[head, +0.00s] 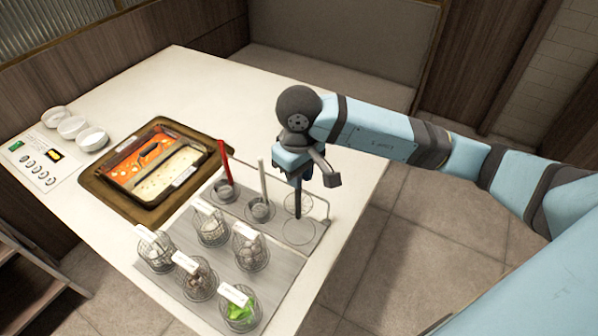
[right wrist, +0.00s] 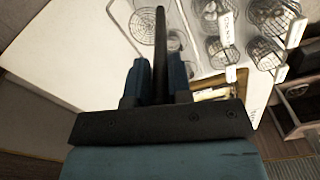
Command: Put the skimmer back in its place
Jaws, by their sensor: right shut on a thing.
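My right gripper (head: 297,172) points down over the right end of the ladle rack and is shut on the skimmer's dark handle (head: 298,203). The handle also shows between the fingers in the right wrist view (right wrist: 160,45). A round wire mesh (right wrist: 143,25) shows beside the handle's far end. The handle's lower end is close above the rack's right-hand round spot (head: 299,232); I cannot tell whether the skimmer touches it. A red-handled ladle (head: 225,172) and a pale-handled ladle (head: 263,182) stand upright in the rack to the left. My left gripper is not in view.
Several wire baskets with labels, one with green leaves (head: 240,308), stand in front of the rack. A divided soup pot (head: 155,160) sits in a brown frame at left. White bowls (head: 74,127) stand beyond it. The table's back half (head: 200,85) is clear.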

